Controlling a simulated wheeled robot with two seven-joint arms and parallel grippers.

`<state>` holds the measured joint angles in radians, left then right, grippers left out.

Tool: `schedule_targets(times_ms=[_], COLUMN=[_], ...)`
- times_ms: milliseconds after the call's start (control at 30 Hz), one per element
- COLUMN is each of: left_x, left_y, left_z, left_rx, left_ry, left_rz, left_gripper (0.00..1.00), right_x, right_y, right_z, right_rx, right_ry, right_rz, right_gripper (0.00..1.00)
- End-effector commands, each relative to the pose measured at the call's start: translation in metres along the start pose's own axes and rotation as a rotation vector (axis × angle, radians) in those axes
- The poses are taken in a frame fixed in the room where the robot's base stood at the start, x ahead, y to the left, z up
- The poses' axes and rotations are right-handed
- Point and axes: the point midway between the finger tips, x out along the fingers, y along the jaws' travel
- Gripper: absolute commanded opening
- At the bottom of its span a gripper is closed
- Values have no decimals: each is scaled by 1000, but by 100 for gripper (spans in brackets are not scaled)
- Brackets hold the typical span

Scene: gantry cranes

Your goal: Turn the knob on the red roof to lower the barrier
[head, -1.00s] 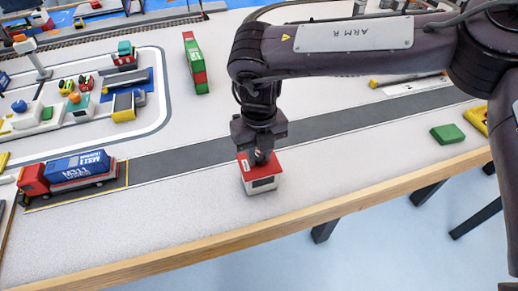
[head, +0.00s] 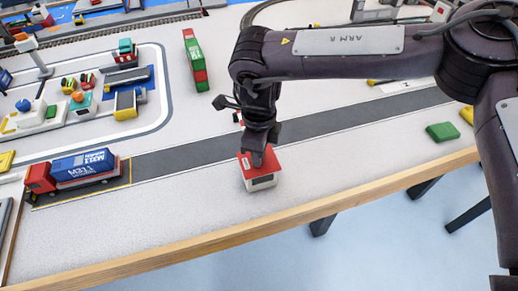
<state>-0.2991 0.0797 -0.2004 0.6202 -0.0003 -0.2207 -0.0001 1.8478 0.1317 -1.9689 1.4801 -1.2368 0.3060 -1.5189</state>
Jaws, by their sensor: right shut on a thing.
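A small white hut with a red roof (head: 247,172) stands on the grey table near its front edge. My right gripper (head: 256,158) reaches down onto the roof from above. Its fingers are shut on the knob, which they hide. The gripper looks twisted relative to the hut. A small red and white piece (head: 238,117) shows just behind the gripper; I cannot tell whether it is part of the barrier. My left gripper is not in view.
A red truck with a blue container (head: 80,168) stands on the dark road at left. A green and red container (head: 195,60) stands behind the road. A green block (head: 445,132) lies at right. The wooden table edge (head: 330,207) runs along the front.

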Motion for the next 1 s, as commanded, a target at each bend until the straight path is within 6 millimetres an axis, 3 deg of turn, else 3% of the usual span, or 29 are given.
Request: schedule_targets(times_ms=[400, 967, 1000], left_x=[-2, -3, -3], left_y=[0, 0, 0], left_z=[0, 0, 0], left_rx=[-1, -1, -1], left_ry=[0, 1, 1], left_rz=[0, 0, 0], left_gripper=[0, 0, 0], right_x=[-2, -2, -2], right_y=[-1, -1, -1], right_z=[1, 1, 1], right_rx=[-189, -216, -216], right_ry=[-5, -5, -4], right_rz=[-3, -4, -4], right_gripper=[1, 1, 29])
